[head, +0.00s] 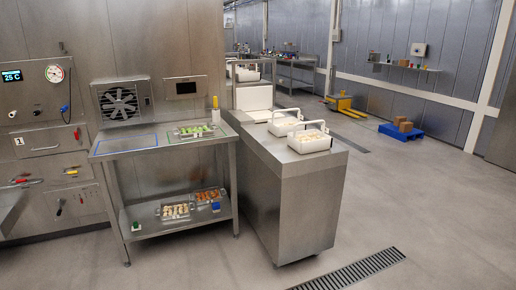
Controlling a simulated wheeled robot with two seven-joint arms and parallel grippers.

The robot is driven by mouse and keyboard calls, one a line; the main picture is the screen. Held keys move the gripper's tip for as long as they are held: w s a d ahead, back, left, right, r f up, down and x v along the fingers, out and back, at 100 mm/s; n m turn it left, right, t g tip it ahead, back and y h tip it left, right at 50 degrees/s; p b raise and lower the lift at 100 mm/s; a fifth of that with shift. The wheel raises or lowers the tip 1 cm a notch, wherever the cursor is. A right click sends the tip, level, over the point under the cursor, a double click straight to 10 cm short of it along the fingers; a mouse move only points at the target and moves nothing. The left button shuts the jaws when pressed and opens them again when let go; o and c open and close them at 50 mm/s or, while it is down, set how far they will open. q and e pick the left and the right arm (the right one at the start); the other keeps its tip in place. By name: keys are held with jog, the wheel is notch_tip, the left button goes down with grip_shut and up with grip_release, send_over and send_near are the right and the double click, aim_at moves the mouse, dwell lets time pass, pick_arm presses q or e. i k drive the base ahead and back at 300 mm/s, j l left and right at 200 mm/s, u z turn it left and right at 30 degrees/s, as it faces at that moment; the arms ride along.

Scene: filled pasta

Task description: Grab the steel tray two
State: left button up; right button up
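Several shallow steel trays hold filled pasta on the steel table at the left centre. One tray with green pieces (178,133) sits on the top, inside a green outline at the right half. On the lower shelf, a tray with pale pieces (163,215) sits at the left and a tray with orange-brown pieces (207,191) at the right. I cannot tell from any readable mark which one is tray two. Neither of my grippers is in view.
The steel table (140,154) has an empty blue-outlined area at its top left. A steel counter (300,180) beside it carries white handled containers (310,143). A floor drain (352,273) lies at the front right. Open floor (430,200) spreads at the right.

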aim_at(202, 130)
jog(key=i, duration=3.35)
jog(key=l+z, duration=0.05)
jog(key=l, duration=0.05)
